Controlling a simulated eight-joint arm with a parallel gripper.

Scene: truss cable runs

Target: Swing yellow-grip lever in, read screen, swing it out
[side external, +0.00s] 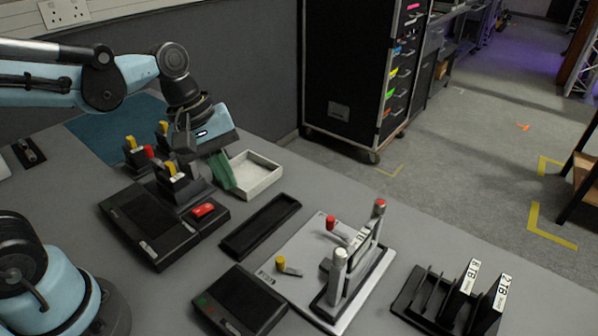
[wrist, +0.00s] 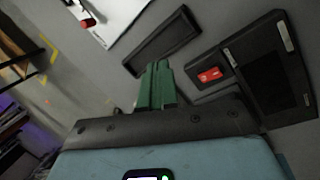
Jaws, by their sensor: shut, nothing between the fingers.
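The yellow-grip lever (side external: 281,262) is a short grey arm with a yellow knob on the white board (side external: 297,254), at its left front part. Two red-topped parts (side external: 331,222) (side external: 379,204) stand on or by the same board. A black box with a dark face (side external: 240,302) lies in front of the board; no readable screen text shows. My gripper (side external: 222,178) has green fingers, shut and empty, pointing down behind the left console, well apart from the lever. The fingers show in the wrist view (wrist: 157,72). The yellow grip is not seen there.
A left console (side external: 150,225) with a red switch (side external: 203,210) and yellow-topped dark blocks (side external: 172,172) stands close to my gripper. A white tray (side external: 252,178) is behind it. A slotted rack (side external: 440,300) stands at right.

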